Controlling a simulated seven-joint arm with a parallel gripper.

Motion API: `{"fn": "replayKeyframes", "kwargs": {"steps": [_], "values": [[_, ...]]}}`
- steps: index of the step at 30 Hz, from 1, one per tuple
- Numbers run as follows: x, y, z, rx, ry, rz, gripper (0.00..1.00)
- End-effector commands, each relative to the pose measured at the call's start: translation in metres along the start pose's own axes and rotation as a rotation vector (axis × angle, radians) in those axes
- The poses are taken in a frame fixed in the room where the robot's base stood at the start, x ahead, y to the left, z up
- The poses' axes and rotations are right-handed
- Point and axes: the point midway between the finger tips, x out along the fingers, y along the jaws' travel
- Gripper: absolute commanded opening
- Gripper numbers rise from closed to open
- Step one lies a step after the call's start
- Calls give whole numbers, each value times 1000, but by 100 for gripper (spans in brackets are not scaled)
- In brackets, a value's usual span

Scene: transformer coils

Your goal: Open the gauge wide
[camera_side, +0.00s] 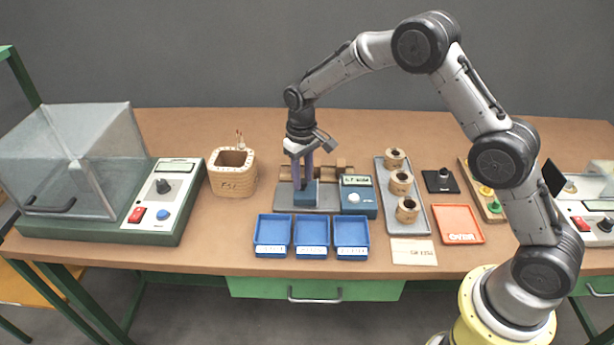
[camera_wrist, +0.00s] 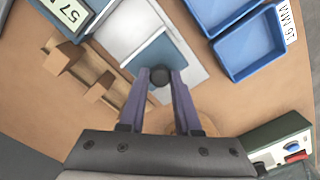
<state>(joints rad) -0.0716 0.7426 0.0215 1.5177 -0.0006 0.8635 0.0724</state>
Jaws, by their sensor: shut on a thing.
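The gauge has a grey base plate (camera_side: 328,206), a dark blue sliding block (camera_side: 306,196) and a blue readout box (camera_side: 358,196) at its right end. In the wrist view the block (camera_wrist: 172,54) carries a dark round knob (camera_wrist: 160,76), and the readout (camera_wrist: 72,12) shows digits starting with 57. A pale grey plate part (camera_wrist: 125,28) lies beside the block. My gripper (camera_side: 304,178) points down over the block. Its two purple fingers (camera_wrist: 160,80) are shut on the knob, one on each side. The gauge's measuring faces are hard to make out.
A wooden rack (camera_side: 344,174) stands behind the gauge. Three blue bins (camera_side: 311,252) sit in front. A covered tester (camera_side: 90,215) is farther left.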

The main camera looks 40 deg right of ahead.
Motion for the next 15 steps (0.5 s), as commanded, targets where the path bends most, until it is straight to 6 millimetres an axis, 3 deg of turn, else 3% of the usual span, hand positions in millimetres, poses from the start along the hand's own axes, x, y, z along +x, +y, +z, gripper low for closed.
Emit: {"fn": "replayKeyframes", "kwargs": {"steps": [6, 15], "values": [[-2, -20, -21, -2, 9, -2, 0], [-2, -22, -23, -1, 8, -2, 0]]}}
